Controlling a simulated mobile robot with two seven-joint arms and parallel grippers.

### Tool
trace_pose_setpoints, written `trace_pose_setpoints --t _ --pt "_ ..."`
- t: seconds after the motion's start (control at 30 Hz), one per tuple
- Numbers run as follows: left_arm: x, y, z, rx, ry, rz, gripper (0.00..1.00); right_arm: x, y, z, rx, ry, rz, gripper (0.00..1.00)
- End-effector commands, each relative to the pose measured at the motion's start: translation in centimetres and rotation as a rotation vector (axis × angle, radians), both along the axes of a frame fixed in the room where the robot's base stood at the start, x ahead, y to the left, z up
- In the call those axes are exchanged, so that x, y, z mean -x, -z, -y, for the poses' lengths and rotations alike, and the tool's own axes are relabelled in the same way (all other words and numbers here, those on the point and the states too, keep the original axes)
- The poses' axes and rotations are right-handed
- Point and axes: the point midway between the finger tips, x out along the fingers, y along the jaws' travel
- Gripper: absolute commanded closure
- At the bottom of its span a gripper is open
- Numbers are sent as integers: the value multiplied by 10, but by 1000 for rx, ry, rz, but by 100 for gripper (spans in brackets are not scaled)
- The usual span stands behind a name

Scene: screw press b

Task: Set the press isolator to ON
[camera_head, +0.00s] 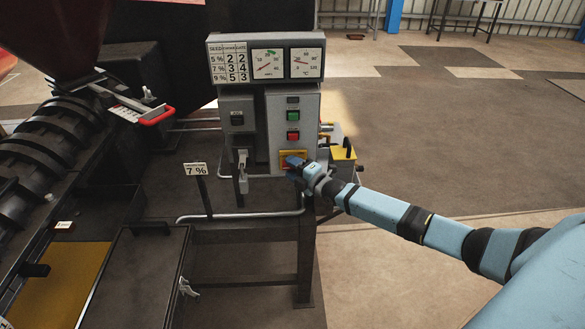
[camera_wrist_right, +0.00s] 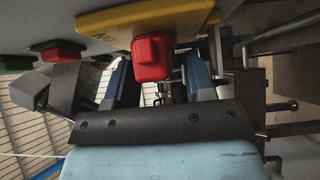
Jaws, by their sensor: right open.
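The press isolator is a red knob (camera_wrist_right: 152,58) on a yellow plate (camera_wrist_right: 125,20), seen close in the right wrist view. In the head view its yellow plate (camera_head: 300,153) is low on the grey control box, and the knob is mostly hidden by my gripper. My right gripper (camera_head: 294,164) is at the plate, and in the right wrist view (camera_wrist_right: 158,85) it is open with a finger on either side of the knob. I cannot tell whether the fingers touch it. My left gripper is out of view.
A green button (camera_head: 293,116) and a red button (camera_head: 293,135) sit above the isolator on the control box. A grey lever (camera_head: 242,163) is to its left, and a 7 % sign (camera_head: 195,169) stands further left. A yellow box (camera_head: 344,160) is close on the right. Open floor lies beyond.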

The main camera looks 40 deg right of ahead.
Motion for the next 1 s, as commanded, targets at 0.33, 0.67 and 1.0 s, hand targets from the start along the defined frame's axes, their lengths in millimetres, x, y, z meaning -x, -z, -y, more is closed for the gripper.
trace_pose_setpoints --t 0.33,0.67,1.0 --pt "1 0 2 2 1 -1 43 -1 0 -1 -1 0 0 67" --pt "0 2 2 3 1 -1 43 -1 1 -1 -12 0 6 88" --pt "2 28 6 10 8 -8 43 0 6 -1 -147 1 89 88"
